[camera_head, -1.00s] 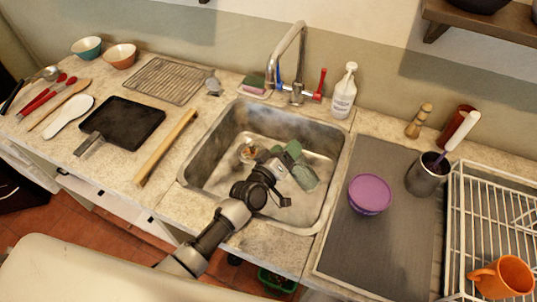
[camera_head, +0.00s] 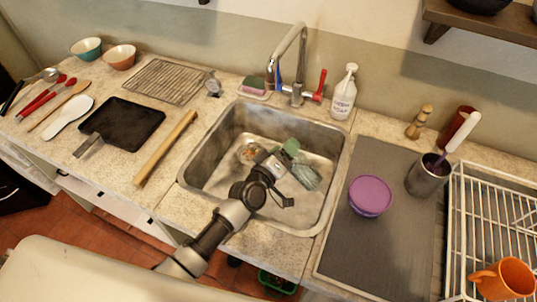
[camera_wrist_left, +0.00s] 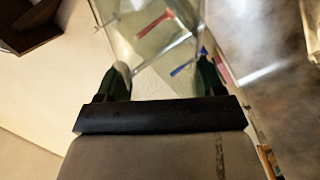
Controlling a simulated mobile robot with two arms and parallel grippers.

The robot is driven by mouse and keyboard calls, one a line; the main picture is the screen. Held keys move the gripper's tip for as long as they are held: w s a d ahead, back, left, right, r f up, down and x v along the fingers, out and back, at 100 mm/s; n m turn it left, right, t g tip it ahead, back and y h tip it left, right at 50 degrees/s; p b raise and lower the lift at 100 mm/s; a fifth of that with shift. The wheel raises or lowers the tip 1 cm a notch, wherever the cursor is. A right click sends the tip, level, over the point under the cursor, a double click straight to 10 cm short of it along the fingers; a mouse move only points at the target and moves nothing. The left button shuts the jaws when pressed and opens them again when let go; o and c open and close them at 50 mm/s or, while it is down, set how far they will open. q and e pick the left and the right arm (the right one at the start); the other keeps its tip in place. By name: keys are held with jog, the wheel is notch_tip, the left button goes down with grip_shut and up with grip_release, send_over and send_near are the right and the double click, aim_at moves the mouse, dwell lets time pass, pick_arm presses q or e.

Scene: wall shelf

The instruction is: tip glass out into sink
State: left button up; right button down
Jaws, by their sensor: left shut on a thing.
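The glass (camera_head: 306,176) is a clear, greenish tumbler in the head view, tilted over to lie nearly on its side inside the sink. My left gripper (camera_head: 287,160) reaches in from the front and is shut on it with green-padded fingers. In the left wrist view the glass (camera_wrist_left: 158,45) is see-through between the two fingertips (camera_wrist_left: 162,82). I cannot tell whether any liquid is in it or whether it touches the sink floor. The steel sink (camera_head: 215,165) surrounds the gripper. My right gripper is not in view.
A drain strainer with orange bits (camera_head: 247,153) lies left of the gripper in the sink. The tap (camera_head: 297,60) arches behind. A soap bottle (camera_head: 344,93) stands at the back right rim. A purple-lidded bowl (camera_head: 370,195) is on the grey mat to the right.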

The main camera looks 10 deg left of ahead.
pick_arm(q)
jog(key=shift+w+a+r+n, duration=0.1)
jog(key=shift+a+r+n, duration=0.1)
jog(key=shift+n, duration=0.65)
jog(key=shift+w+a+r+n, duration=0.1)
jog(key=shift+a+n, duration=0.05)
jog(key=shift+n, duration=0.7)
dwell(0.5)
jog(key=shift+w+a+n+b, duration=0.2)
jog(key=shift+a+n, duration=0.25)
jog(key=shift+w+a+n+b, duration=0.15)
jog(key=shift+a+n+b, duration=0.05)
jog(key=shift+a+n, duration=0.25)
dwell(0.6)
jog(key=shift+w+a+r+n, duration=0.1)
jog(key=shift+a+n, duration=0.05)
jog(key=shift+n, duration=0.4)
jog(key=shift+w+a+n, duration=0.1)
jog(key=shift+a+n, duration=0.05)
jog(key=shift+n, duration=0.4)
dwell(1.4)
jog(key=shift+s, duration=0.1)
